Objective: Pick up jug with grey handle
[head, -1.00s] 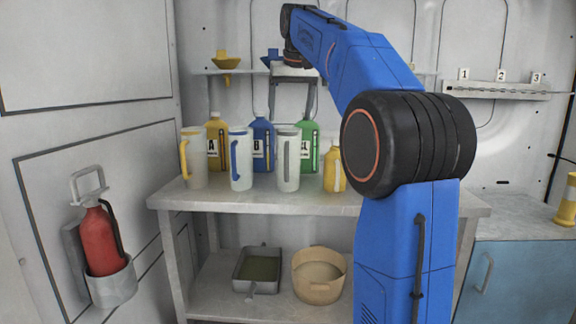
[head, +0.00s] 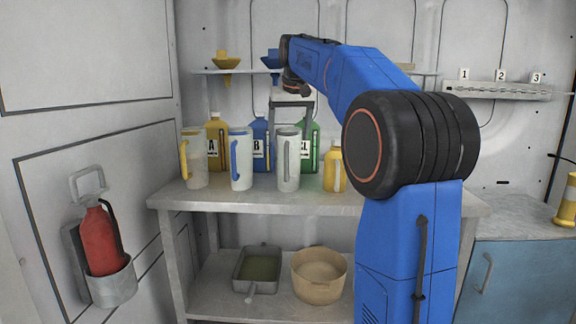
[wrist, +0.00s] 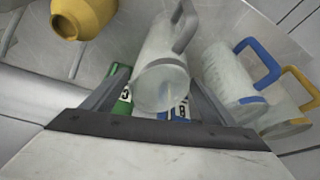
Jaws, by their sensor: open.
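The jug with the grey handle (head: 288,160) stands upright on the upper shelf, third from the left in the front row. In the wrist view the same jug (wrist: 161,65) shows between the fingers, its grey handle toward the top. My gripper (head: 291,110) is above the shelf, over the jugs. In the wrist view its two fingers (wrist: 156,78) are apart, one on each side of the jug in the picture, with nothing visibly clamped. I cannot tell the exact height gap between the fingertips and the jug.
A blue-handled jug (head: 241,160) and a yellow-handled jug (head: 195,160) stand to the left. A small yellow bottle (head: 334,170) stands to the right. Yellow (head: 216,140), blue (head: 261,136) and green (head: 309,140) containers stand behind. The shelf's front strip (head: 260,201) is clear.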

